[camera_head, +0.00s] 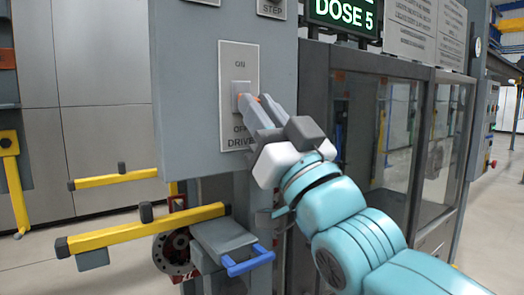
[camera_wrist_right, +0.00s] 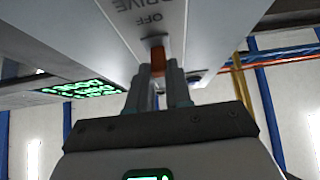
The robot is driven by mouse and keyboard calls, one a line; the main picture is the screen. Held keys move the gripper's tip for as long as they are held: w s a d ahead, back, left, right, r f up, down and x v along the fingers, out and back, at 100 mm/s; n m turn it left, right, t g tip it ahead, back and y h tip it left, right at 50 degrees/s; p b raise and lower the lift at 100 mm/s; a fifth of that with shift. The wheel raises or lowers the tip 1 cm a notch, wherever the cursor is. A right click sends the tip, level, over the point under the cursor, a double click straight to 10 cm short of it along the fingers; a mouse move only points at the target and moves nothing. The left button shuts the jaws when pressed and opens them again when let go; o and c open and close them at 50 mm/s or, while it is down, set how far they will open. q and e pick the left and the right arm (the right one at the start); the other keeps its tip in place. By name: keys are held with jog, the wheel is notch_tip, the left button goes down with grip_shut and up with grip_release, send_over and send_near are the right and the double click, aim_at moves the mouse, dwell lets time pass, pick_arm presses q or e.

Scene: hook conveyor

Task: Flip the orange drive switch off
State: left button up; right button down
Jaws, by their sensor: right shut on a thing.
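The drive switch plate (camera_head: 225,75) is a light panel on the grey cabinet front, marked ON at the top, OFF below and DRIVE at the bottom. A grey switch housing (camera_head: 239,90) sits in its middle. The orange drive switch lever (camera_wrist_right: 158,56) shows in the right wrist view between my fingertips, close to the OFF lettering. My right gripper (camera_head: 257,108) reaches in from the lower right and is shut on the lever; its fingers also show in the right wrist view (camera_wrist_right: 158,80). The fingers hide much of the lever, so I cannot tell its position. My left gripper is out of view.
Yellow bars (camera_head: 140,230) and a grey block with a blue handle (camera_head: 248,264) stick out below the cabinet (camera_head: 185,90). A lit green sign (camera_head: 345,14) reads DOSE 5 above a glazed enclosure (camera_head: 395,130) on the right. Open floor lies at lower left.

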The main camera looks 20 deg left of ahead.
pick_arm(q)
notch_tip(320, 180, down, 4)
jog(key=b, duration=0.2)
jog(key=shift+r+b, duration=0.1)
jog(key=shift+b, duration=0.25)
pick_arm(e)
jog(key=shift+w+a+f+t+y, duration=0.15)
jog(key=shift+f+t+y, duration=0.4)
jog(key=shift+y, duration=0.25)
jog(key=shift+r, duration=0.1)
jog(key=c, duration=1)
grip_release()
jog(key=shift+a, duration=0.1)
jog(key=shift+c, duration=0.2)
